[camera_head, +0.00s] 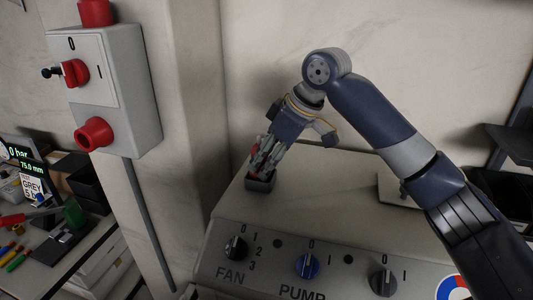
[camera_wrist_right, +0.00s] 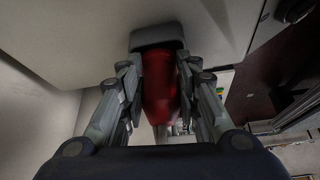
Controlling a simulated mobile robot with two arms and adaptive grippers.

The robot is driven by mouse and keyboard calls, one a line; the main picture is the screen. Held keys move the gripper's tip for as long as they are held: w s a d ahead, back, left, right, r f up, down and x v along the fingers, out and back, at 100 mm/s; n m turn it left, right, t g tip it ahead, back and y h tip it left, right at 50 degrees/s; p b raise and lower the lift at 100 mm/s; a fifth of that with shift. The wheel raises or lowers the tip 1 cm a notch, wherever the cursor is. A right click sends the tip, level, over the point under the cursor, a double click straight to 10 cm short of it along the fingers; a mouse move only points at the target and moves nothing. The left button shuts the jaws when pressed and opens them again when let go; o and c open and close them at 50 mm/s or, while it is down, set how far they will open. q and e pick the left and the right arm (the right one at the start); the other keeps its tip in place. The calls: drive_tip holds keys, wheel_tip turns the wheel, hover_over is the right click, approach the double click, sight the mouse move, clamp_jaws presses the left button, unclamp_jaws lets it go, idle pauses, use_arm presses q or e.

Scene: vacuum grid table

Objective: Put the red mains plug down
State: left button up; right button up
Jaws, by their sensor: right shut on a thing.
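The red mains plug (camera_wrist_right: 160,88) sits between the fingers of my right gripper (camera_wrist_right: 158,95) in the wrist view. Its far end meets a dark grey holder (camera_wrist_right: 156,36); I cannot tell how deep it sits there. In the head view my right gripper (camera_head: 262,163) points down at the small grey holder (camera_head: 260,185) on top of the pale cabinet. Only slivers of red show between its fingers there. My left gripper is not in view.
The pale cabinet (camera_head: 225,240) has FAN and PUMP knobs on its front. A wall switch box (camera_head: 135,90) with red fittings hangs at left. A cluttered bench (camera_head: 85,262) stands below it. A pale plate (camera_head: 400,190) lies right of the gripper. The cabinet top between is clear.

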drive_tip(key=shift+s, duration=0.1)
drive_tip(key=o, duration=1.1)
drive_tip(key=b+v, duration=0.3)
drive_tip(key=v, duration=0.9)
